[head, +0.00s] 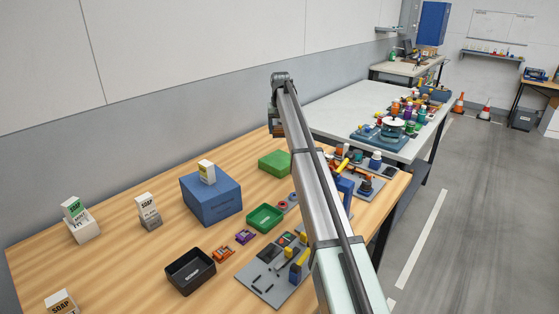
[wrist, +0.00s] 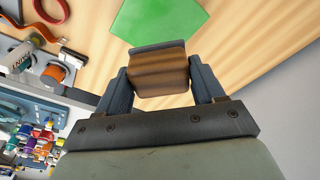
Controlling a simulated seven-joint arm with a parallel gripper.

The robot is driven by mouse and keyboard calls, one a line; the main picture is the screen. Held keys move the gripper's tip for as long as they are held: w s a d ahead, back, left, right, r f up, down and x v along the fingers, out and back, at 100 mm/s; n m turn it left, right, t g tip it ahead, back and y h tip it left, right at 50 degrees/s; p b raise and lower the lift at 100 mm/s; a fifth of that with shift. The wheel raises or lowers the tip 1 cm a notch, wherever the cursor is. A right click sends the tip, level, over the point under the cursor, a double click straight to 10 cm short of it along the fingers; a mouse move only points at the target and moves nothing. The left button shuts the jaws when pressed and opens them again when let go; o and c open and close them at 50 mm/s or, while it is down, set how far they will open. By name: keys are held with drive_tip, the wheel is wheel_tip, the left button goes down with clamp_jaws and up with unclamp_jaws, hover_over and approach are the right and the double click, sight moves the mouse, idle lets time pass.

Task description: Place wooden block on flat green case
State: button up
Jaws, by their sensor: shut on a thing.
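The wooden block (wrist: 160,76) is brown and sits between the two fingers of my gripper (wrist: 160,82) in the wrist view. The gripper is shut on it. The flat green case (head: 274,162) lies on the wooden table in the head view. In the head view my gripper (head: 277,125) is up near the table's back edge, above and behind the case. My arm partly hides the case's right side and the gripper.
A blue box (head: 211,202) with a small carton (head: 207,172) on top stands left of the case. An open green tray (head: 265,218) and a grey tool board (head: 262,281) lie nearer. Tools and fittings crowd the table's right end. A grey wall runs behind.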

drive_tip(key=shift+f, duration=5.4)
drive_tip(key=shift+f, duration=0.1)
drive_tip(key=o, duration=1)
drive_tip(key=shift+o, duration=0.2)
drive_tip(key=r, duration=0.4)
drive_tip(key=s+r, duration=0.1)
drive_tip(key=r, duration=0.3)
drive_tip(key=s+r, duration=0.1)
drive_tip(key=r, duration=0.3)
drive_tip(key=shift+w, duration=0.1)
